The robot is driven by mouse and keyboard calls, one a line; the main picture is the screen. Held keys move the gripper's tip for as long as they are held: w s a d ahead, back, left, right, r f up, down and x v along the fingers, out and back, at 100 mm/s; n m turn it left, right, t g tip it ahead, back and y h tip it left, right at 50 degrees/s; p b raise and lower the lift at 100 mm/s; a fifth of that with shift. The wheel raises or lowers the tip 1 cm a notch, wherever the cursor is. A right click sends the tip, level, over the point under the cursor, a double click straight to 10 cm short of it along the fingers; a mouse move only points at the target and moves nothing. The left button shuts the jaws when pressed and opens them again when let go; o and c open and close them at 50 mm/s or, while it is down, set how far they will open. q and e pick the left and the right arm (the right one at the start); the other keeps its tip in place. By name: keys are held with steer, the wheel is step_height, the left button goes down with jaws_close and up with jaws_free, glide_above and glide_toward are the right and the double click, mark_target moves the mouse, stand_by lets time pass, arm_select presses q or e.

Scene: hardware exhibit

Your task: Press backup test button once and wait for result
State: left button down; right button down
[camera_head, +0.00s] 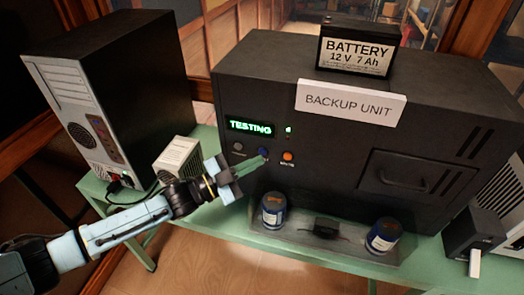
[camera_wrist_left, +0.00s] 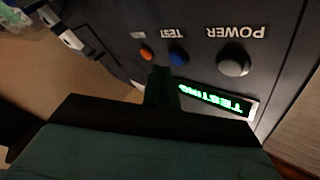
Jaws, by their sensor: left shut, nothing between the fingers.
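The black backup unit (camera_head: 350,95) stands on a green table. Its lit green display (camera_head: 250,127) reads "TESTING"; it also shows upside down in the wrist view (camera_wrist_left: 215,102). Below it are a grey power button (camera_head: 238,147), the blue test button (camera_head: 263,151) and an orange one (camera_head: 288,156). In the wrist view the blue button (camera_wrist_left: 178,58) is clear of cover, labelled "TEST". My left gripper (camera_head: 262,162) is shut and empty, its tips just in front of the panel near the blue button. My right gripper is out of view.
A battery (camera_head: 355,52) and a "BACKUP UNIT" sign (camera_head: 350,102) are on the unit. A tray (camera_head: 325,238) with two blue cans sits before it. A black computer case (camera_head: 115,85) and a small light box (camera_head: 178,156) stand left.

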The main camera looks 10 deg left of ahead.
arm_select(q)
steer(key=s+p, duration=0.2)
steer(key=s, duration=0.3)
steer(key=shift+a+p, duration=0.1)
steer(key=shift+p, duration=0.3)
stand_by(0.5)
